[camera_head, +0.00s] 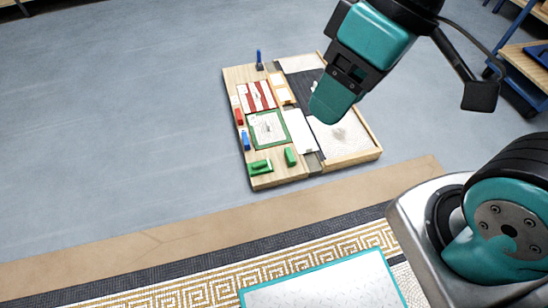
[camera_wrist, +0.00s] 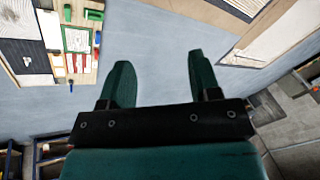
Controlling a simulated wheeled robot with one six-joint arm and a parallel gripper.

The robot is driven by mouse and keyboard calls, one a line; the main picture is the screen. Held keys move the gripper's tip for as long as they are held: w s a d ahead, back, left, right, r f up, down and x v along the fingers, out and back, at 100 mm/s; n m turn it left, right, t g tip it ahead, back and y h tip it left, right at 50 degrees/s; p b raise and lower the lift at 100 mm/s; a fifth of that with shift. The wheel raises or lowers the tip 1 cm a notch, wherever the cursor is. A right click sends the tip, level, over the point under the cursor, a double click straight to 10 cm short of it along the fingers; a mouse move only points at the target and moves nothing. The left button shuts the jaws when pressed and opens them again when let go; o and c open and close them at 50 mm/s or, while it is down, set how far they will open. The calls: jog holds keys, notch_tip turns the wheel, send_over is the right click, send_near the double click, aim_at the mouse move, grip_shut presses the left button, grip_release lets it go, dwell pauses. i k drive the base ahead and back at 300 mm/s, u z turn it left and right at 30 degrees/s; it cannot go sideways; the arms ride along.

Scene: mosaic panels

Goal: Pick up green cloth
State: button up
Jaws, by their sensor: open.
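A green-bordered white cloth (camera_head: 252,128) lies flat on a pale wooden board (camera_head: 288,176) on the floor; its middle is white with faint marks. It also shows in the wrist view (camera_wrist: 66,40) at the upper left. I see no plain green cloth. My gripper (camera_head: 333,108) is raised at the upper right of the head view, in front of the board's right part. In the wrist view its two dark green fingers (camera_wrist: 160,72) are spread, with only bare floor between them. The cloth is outside the fingers, to their left.
A red-striped cloth (camera_head: 257,96) lies beside the green-bordered one. Green blocks (camera_head: 260,167), a red block (camera_head: 239,117) and a blue block (camera_head: 246,140) sit around them. A blue upright piece (camera_head: 259,58) stands at the far edge. Grey floor (camera_head: 120,120) is clear at left.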

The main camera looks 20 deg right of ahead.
aim_at(265, 166)
jog(key=u, duration=1.65)
jog(key=i, duration=1.85)
jog(key=z, duration=2.85)
